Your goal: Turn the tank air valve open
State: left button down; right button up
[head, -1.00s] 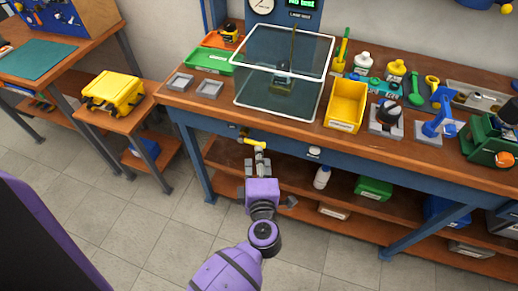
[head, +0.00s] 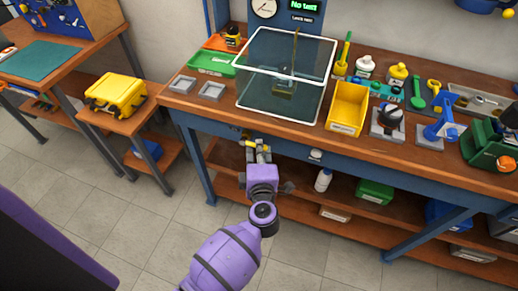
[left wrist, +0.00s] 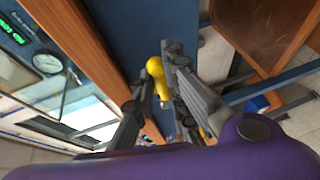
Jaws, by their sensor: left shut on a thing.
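The tank air valve's yellow handle (head: 250,144) sticks out below the front edge of the workbench, under the clear tank (head: 262,105). In the left wrist view the yellow handle (left wrist: 156,70) shows a rounded end between the fingers. My left gripper (head: 259,151) is at the handle and shut on it, its fingers partly covering it; it also shows in the left wrist view (left wrist: 160,88). The valve body is mostly hidden, so I cannot tell how far it is turned. My right gripper is not in view.
The blue bench front (head: 390,165) is close beside the gripper. A lower shelf (head: 290,207) holds a white bottle (head: 323,180) and a green box (head: 374,191). A side table with a yellow case (head: 117,93) stands to the left. The floor in front is clear.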

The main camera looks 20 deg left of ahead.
pick_arm(q)
jog(key=shift+f, duration=0.1)
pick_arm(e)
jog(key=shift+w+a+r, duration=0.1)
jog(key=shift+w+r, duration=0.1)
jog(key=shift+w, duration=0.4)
pick_arm(q)
jog(key=a+f+m+t+h+b, duration=0.1)
jog(key=a+f+m+t+b, duration=0.1)
jog(key=m, duration=0.7)
jog(key=a+f+m+t+h+b, duration=0.1)
jog(key=a+f+m+t+b, duration=0.2)
jog(key=m, duration=0.7)
jog(key=shift+a+f+m+t+b, duration=0.25)
jog(key=shift+f+t+b, duration=0.2)
jog(key=shift+t+b, duration=1.05)
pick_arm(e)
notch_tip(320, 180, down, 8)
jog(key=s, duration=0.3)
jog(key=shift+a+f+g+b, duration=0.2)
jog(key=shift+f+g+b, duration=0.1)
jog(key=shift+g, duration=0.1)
pick_arm(q)
jog(key=shift+w+m+g, duration=0.1)
jog(key=shift+m+g, duration=0.15)
jog(key=shift+g, duration=0.05)
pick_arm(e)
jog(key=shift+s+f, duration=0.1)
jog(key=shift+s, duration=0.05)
